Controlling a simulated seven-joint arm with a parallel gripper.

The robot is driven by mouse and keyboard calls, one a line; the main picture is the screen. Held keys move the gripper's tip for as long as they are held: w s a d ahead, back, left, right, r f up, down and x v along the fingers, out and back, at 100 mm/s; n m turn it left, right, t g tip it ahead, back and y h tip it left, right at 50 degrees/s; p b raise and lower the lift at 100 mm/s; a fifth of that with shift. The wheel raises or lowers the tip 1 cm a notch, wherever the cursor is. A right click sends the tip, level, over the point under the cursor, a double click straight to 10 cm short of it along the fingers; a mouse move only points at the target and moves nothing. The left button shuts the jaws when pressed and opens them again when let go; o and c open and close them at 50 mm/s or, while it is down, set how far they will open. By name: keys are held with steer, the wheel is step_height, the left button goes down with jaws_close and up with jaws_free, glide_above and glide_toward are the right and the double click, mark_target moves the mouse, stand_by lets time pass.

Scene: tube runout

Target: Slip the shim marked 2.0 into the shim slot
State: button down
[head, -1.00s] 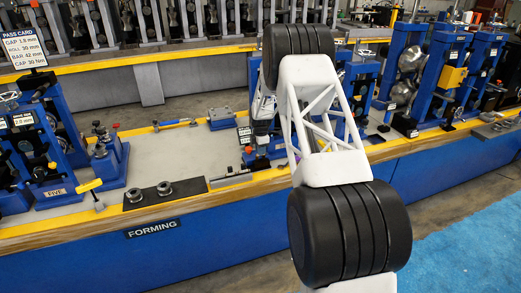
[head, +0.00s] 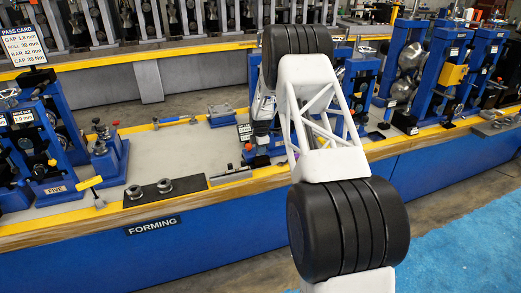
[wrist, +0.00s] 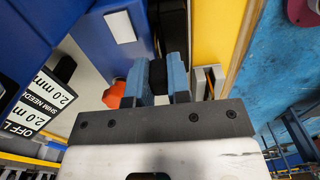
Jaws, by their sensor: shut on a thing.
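In the wrist view my gripper (wrist: 161,82) has its two blue fingers closed on a small dark piece (wrist: 158,76). It is likely the shim's grip, but no 2.0 marking can be read on it. Ahead of the fingers is blue machine housing (wrist: 88,32) with a blank white plate, and a dark gap beside it. I cannot make out the shim slot. A card (wrist: 38,103) at the left reads "SHIM NEEDED 2.0 mm". In the head view my arm hides the gripper and the held piece.
An orange knob (wrist: 114,94) is close to the left finger. The yellow bench edge (wrist: 218,40) runs along the right. The pale bench top between is mostly clear.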

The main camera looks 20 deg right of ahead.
steer(key=c, duration=1)
jaws_free()
steer(key=shift+r, duration=0.1)
steer(key=shift+r, duration=3.8)
